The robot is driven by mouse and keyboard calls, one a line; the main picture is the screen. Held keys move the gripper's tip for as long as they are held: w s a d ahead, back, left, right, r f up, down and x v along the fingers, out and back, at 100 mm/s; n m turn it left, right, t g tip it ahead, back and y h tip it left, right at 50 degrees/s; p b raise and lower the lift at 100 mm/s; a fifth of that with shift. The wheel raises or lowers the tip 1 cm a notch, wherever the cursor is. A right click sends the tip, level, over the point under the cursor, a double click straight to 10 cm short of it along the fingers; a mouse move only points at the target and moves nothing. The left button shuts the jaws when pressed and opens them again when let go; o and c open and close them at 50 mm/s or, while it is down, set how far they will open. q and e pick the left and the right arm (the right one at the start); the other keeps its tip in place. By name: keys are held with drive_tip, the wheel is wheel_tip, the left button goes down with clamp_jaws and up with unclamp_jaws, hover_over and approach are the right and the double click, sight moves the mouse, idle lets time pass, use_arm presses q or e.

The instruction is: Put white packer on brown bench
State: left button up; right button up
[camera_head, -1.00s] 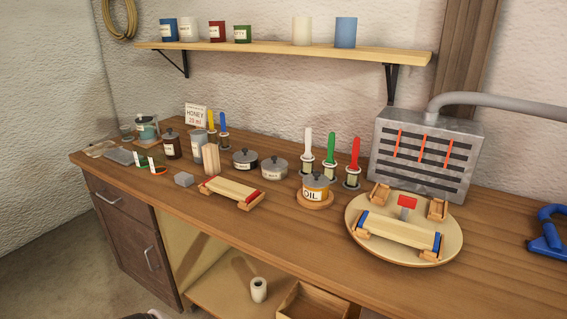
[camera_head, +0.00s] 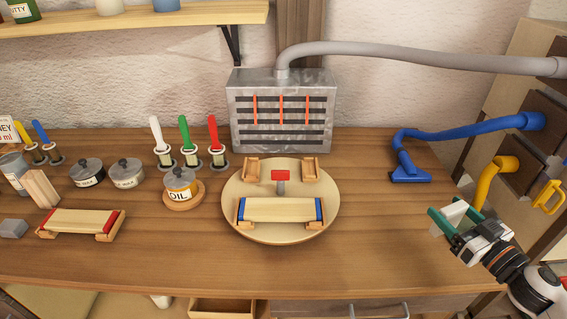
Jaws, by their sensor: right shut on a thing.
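The white packer (camera_head: 454,213) is a small pale block between the green-tipped fingers of my right gripper (camera_head: 447,218). The gripper is shut on it at the right end of the brown bench (camera_head: 400,245); the fingers partly hide the packer. It looks held up near the bench's right edge, but I cannot tell its exact height over the top. The brown bench is a long wooden worktop across the view. My left gripper is not in view.
A round board (camera_head: 280,237) with a blue-ended lath form stands mid-bench. A red-ended form (camera_head: 80,222), pots and coloured-handled tools stand left. A blue hose nozzle (camera_head: 410,175) lies behind my right gripper. The front right bench top is clear.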

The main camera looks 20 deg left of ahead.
drive_tip(key=shift+s+d, duration=0.15)
drive_tip(key=shift+s, duration=0.05)
drive_tip(key=shift+f, duration=0.35)
wheel_tip(320, 180, down, 5)
drive_tip(key=shift+w+r+b, duration=0.1)
drive_tip(key=shift+r+b, duration=0.1)
drive_tip(key=shift+b, duration=0.25)
drive_tip(key=shift+f+b, duration=0.35)
drive_tip(key=shift+f, duration=2)
drive_tip(key=o, duration=1)
drive_tip(key=shift+f, duration=0.15)
